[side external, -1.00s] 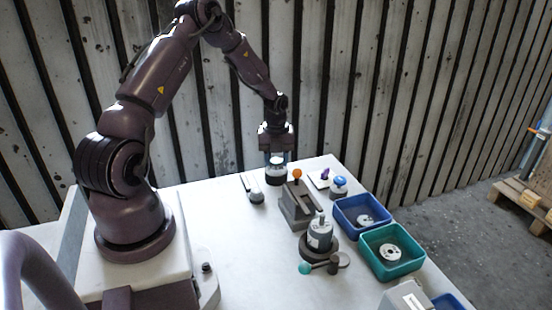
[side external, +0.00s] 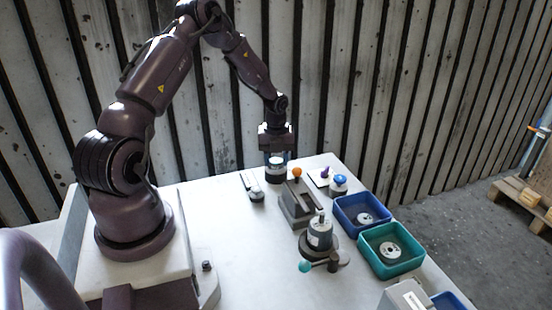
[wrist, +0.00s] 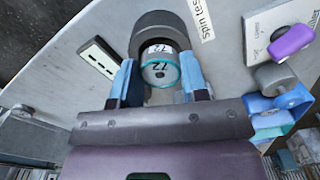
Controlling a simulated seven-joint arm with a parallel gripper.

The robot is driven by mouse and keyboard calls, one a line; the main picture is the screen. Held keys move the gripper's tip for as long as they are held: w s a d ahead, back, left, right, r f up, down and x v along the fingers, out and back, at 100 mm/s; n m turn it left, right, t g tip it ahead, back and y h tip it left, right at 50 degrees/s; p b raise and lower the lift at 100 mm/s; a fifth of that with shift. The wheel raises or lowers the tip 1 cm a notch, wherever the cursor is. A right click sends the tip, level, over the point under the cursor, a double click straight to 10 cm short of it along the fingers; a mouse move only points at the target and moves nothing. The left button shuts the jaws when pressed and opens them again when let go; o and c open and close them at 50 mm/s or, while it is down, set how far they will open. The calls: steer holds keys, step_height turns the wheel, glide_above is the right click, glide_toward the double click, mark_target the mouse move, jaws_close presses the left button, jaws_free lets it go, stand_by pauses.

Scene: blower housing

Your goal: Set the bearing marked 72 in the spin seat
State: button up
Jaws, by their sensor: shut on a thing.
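The bearing marked 72 (wrist: 160,70) is a small round part with a teal rim, and 72 also shows on its white side band. My gripper (wrist: 160,90) is shut on it, with a blue finger on each side. The spin seat (wrist: 163,22) is a dark grey round cup beside the "Spin test" label. The bearing is lined up over the seat's mouth; I cannot tell whether it touches or has entered it. In the side view my gripper (side external: 276,157) points straight down over the dark seat (side external: 275,176).
A slotted pale block (wrist: 98,58) lies left of the seat. A grey fixture with an orange knob (side external: 297,172) stands close to its right. Beyond are a blue-topped part (side external: 338,181), a blue bin (side external: 340,219), a teal bin (side external: 371,264) and a grey motor-like unit (side external: 319,236).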

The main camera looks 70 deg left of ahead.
steer(key=shift+f, duration=0.5)
steer(key=o, duration=1.4)
steer(key=shift+r, duration=0.1)
steer(key=shift+r, duration=3.65)
